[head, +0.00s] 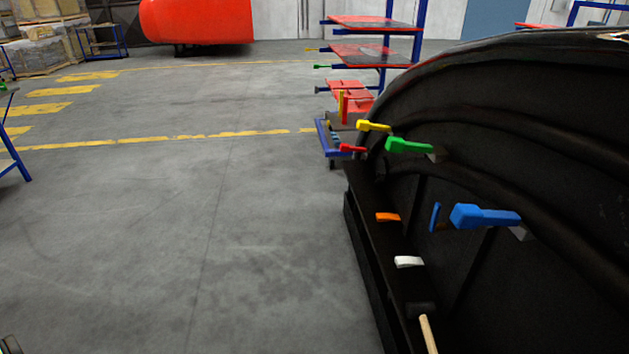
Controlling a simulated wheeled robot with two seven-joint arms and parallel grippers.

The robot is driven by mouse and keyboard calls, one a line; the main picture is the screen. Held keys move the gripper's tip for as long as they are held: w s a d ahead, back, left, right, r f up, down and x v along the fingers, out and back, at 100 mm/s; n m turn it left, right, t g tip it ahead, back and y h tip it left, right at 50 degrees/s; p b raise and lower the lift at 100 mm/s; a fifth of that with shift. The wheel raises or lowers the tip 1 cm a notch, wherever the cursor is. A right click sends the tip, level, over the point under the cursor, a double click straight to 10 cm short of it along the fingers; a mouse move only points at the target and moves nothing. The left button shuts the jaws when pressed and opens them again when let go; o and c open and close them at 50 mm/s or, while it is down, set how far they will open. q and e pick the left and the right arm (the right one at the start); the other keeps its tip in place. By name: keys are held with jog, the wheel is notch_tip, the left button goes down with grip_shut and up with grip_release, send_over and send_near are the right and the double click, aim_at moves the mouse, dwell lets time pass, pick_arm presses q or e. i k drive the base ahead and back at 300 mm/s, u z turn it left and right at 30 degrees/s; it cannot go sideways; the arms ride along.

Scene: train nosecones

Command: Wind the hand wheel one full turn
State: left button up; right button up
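I cannot make out a hand wheel in the head view. A large black curved nosecone mould (560,120) fills the right side. A thin upright blue piece (435,217) is beside the big blue handle. A pale wooden-looking stick (428,334) is cut off by the bottom edge. Neither gripper can be made out.
Open grey floor (200,230) lies left of the mould, with yellow lines (170,141). A blue-framed rack with red shelves (375,55) stands beyond the mould. A red nosecone (197,20) is at the back. A small dark object (10,346), unclear, is at bottom left.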

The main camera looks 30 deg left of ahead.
aim_at(383, 166)
jog(key=z, duration=0.05)
jog(key=k, duration=0.4)
jog(key=u, duration=1.5)
jog(key=i, duration=0.75)
jog(key=z, duration=0.7)
jog(key=i, duration=0.55)
jog(key=z, duration=0.6)
